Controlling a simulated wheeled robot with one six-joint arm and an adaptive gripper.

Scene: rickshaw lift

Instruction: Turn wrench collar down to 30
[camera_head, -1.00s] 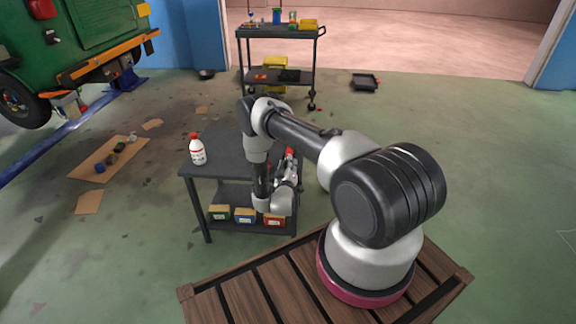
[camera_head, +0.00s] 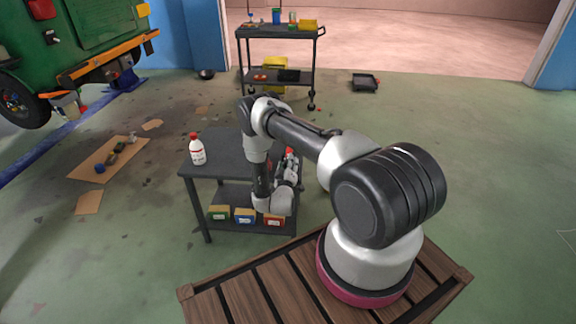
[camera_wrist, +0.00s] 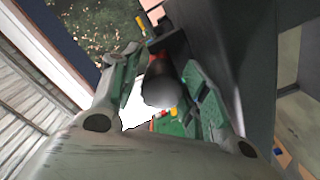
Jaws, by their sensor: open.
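My gripper (camera_head: 287,172) is at the right edge of the dark grey workshop table, partly behind my own arm in the head view. In the wrist view my gripper (camera_wrist: 163,85) is open, its two green-padded fingers spread either side of a dark grey rounded cylinder end (camera_wrist: 160,84). This may be the wrench's handle or collar, but I cannot tell which. Whether the fingers touch it is unclear. No collar scale or number can be read. In the head view the wrench cannot be made out.
A white bottle (camera_head: 197,152) with a red cap stands on the table (camera_head: 226,150). Small green, blue and red boxes (camera_head: 245,216) line its lower shelf. A tool cart (camera_head: 276,34) stands behind. Cardboard (camera_head: 88,166) with parts lies at left. Open floor is at right.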

